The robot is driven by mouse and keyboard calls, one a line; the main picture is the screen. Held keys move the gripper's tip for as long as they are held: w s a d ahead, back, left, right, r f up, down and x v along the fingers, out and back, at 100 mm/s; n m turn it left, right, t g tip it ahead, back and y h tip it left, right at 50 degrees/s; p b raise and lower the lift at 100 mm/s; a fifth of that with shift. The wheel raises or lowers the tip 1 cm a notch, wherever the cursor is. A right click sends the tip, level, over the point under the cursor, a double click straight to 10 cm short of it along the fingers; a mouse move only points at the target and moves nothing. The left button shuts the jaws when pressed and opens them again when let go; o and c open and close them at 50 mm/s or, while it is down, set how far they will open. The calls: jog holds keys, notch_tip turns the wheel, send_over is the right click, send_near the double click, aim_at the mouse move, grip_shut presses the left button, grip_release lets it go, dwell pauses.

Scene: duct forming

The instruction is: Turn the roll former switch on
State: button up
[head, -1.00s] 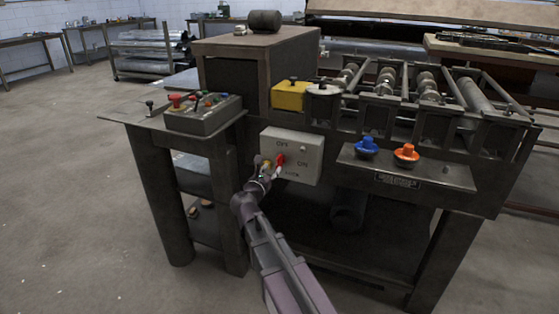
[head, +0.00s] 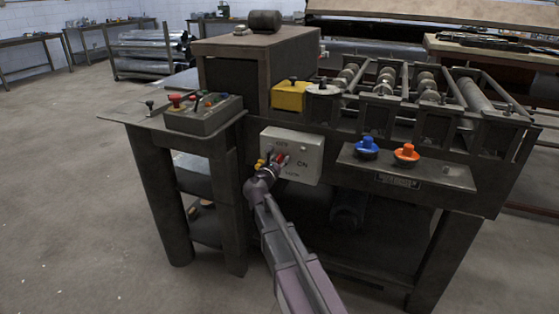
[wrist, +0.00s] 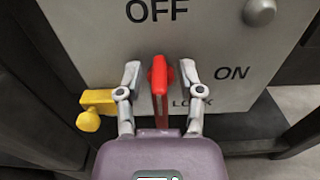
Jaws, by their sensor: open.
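The roll former switch is a red handle (wrist: 159,88) on a light grey switch box (head: 307,152) on the front of the machine. In the wrist view the box is marked OFF above, ON to the right and LOCK below. The handle stands upright in that view, its upper end towards OFF. My gripper (wrist: 160,82) is open, with one finger on each side of the red handle and a gap on both sides. In the head view my gripper (head: 276,163) partly covers the handle.
A yellow piece (wrist: 95,106) sticks out at the box's lower left, beside my left finger. A round grey knob (wrist: 260,11) is at the upper right. A control box with coloured buttons (head: 204,113) stands on the side table. Blue (head: 367,146) and orange (head: 406,153) knobs are right.

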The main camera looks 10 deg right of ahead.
grip_shut()
